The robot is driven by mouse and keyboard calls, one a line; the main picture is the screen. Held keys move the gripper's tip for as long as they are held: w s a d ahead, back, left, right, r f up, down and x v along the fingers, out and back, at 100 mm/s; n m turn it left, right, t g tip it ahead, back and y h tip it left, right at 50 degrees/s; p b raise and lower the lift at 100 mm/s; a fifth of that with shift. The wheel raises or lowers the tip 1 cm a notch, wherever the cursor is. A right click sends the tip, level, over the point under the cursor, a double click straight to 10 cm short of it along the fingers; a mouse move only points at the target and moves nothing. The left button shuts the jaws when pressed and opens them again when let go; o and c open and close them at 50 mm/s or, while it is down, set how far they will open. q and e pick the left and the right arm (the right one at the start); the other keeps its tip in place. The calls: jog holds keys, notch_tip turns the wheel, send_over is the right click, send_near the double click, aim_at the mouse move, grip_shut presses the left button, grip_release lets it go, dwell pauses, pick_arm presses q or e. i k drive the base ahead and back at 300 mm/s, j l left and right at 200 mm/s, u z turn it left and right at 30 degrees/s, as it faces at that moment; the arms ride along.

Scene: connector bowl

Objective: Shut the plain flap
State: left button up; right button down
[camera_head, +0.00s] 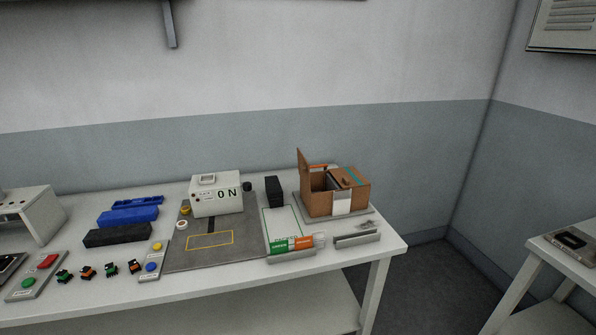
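A brown cardboard box (352,200) stands on a grey base plate (372,211) at the right end of the white table. Its plain flap (304,172) stands up, open, on the left side. Another flap, with a teal stripe (353,176), lies over the right part of the top. The left part of the box is open, with something dark and an orange piece (318,167) showing at the opening. A white label is on the front. Neither of my grippers is in view.
Left of the box are a black block (273,190), a green-framed sheet (284,226) and a white "ON" unit (216,196). A green-orange packet (292,244) and a grey holder (356,239) lie in front. The table's right edge is close to the box.

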aim_at(304, 166)
jog(key=i+j+u, duration=0.15)
jog(key=j, duration=0.3)
jog(key=i+j+u, duration=0.1)
jog(key=j, duration=0.3)
jog(key=i+j+u, duration=0.15)
jog(key=j, duration=0.25)
jog(key=i+j+u, duration=0.1)
jog(key=j, duration=0.3)
jog(key=i, duration=0.1)
